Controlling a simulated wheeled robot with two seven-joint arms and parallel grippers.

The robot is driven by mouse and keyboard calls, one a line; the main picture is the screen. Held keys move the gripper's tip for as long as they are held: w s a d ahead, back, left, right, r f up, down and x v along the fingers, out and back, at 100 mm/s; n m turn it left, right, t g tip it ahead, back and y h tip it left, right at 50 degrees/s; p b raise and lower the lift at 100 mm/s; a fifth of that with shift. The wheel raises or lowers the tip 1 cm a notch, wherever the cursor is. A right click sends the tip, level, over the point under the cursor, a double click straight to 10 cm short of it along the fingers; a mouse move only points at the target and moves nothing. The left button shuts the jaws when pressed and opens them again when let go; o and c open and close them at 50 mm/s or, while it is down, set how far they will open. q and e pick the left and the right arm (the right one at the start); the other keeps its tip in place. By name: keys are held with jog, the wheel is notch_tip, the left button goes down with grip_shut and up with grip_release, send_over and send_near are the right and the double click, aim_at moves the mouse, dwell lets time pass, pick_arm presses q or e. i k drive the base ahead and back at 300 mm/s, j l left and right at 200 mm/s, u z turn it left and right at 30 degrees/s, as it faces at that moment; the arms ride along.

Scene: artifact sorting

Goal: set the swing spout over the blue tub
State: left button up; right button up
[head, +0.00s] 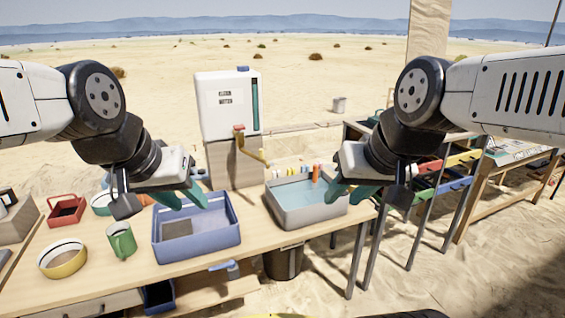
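The swing spout (251,150) is a yellow curved pipe with a red part at its top, on the front of a white water tank (222,108). It points to the right, with its end near the back left corner of a grey tub (283,218). The blue tub (198,248) stands on the table to the left of the grey tub, with a grey-brown patch inside. My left gripper (190,204) is open and empty, over the back of the blue tub. My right gripper (343,199) is open and empty, at the right side of the grey tub. Neither touches the spout.
The grey tub holds bluish water; several small coloured items line its back. A green mug (122,243), a yellow bowl (62,263) and a red carrier (66,212) stand on the left. Coloured trays (463,160) are at the right. The space between spout and grippers looks clear.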

aim_at(260, 158)
jog(key=i+l, duration=0.15)
jog(key=l, duration=0.25)
jog(key=i+l, duration=0.2)
jog(key=l, duration=0.2)
jog(key=i+l+u, duration=0.1)
jog(key=l, duration=0.25)
jog(key=i, duration=0.05)
